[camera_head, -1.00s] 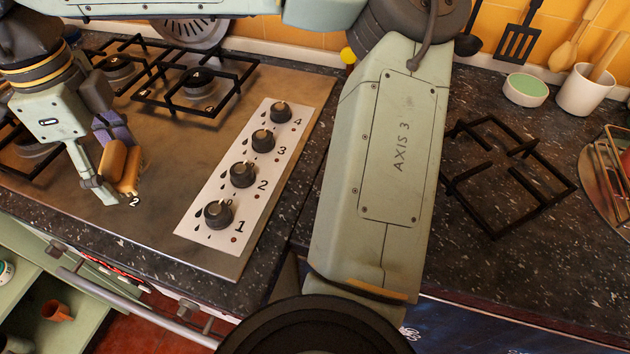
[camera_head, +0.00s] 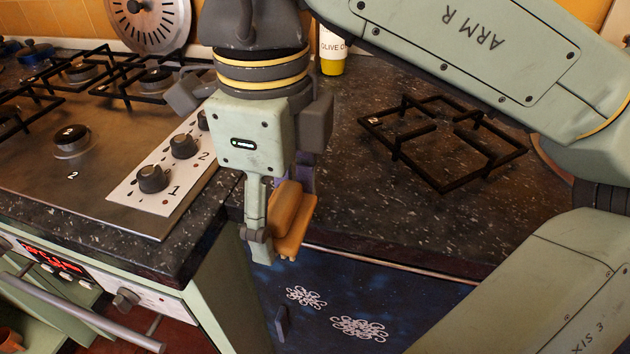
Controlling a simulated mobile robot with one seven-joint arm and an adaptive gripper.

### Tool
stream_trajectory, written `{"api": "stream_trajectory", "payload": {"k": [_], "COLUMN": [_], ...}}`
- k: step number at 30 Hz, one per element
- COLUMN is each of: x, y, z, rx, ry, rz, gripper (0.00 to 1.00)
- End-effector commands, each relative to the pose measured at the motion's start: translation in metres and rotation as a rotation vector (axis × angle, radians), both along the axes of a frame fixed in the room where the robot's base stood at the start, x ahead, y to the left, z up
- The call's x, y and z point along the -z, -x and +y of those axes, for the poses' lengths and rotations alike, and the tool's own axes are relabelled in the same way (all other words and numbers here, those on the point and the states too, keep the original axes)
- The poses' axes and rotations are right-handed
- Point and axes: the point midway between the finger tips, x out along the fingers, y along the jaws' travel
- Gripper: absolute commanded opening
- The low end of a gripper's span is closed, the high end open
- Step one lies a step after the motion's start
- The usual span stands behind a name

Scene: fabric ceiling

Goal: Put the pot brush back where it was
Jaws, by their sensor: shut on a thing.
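My gripper (camera_head: 272,240) hangs fingers down in the middle left, in front of the right worktop's front edge. It is shut on an orange-brown wooden piece (camera_head: 292,218), which I take to be the pot brush. The near finger lies against its left side; the far finger is mostly hidden. A little purple shows behind the piece, and I cannot tell whether it is part of it or of my gripper. The place where the brush was cannot be told from this view.
The steel hob (camera_head: 45,150) with its knob panel (camera_head: 165,165) is on the left. A black pan grate (camera_head: 440,150) lies on the dark worktop (camera_head: 365,215) at right. The worktop before the grate is clear.

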Motion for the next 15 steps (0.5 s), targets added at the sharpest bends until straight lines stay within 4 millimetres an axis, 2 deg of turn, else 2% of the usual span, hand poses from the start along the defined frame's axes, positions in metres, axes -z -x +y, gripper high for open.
{"api": "stream_trajectory", "payload": {"k": [4, 15], "x": [0.0, 0.008], "y": [-0.024, -0.118], "z": [-0.005, -0.017], "rx": [0.005, 0.004], "ry": [0.0, -0.001], "rz": [0.003, 0.003], "gripper": [0.38, 0.38]}}
